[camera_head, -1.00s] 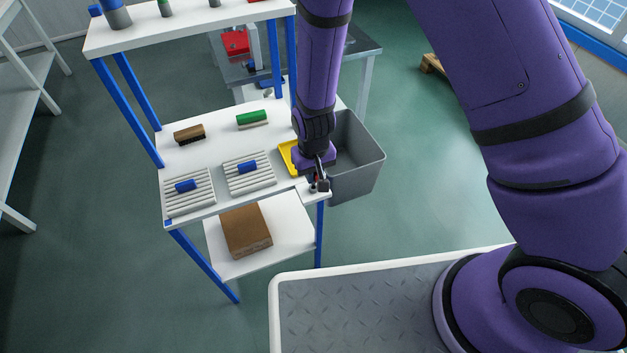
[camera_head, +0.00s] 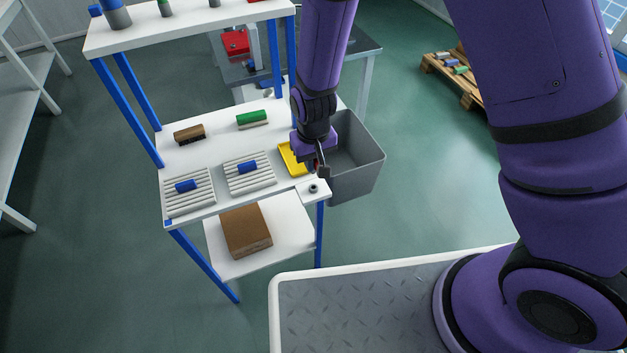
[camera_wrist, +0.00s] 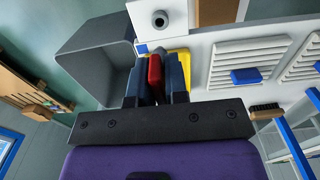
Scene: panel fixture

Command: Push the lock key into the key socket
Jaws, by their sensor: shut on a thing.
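My gripper (camera_head: 321,169) is above the right end of the white table, beside the yellow tray. In the wrist view my gripper (camera_wrist: 155,76) has its two dark fingers closed around a red piece (camera_wrist: 155,68), which appears to be the lock key. Its far end is hard to make out. The key socket (camera_head: 313,188) is a small pale block with a dark round opening at the table's front right corner. It also shows in the wrist view (camera_wrist: 160,19), where its opening looks empty. The red piece is apart from the socket.
A yellow tray (camera_head: 288,158) lies left of my gripper, and a grey bin (camera_head: 363,166) hangs at the table's right side. Two ribbed racks with blue-handled pieces (camera_head: 248,167), a green brush (camera_head: 252,118) and a brown brush (camera_head: 189,134) are on the table.

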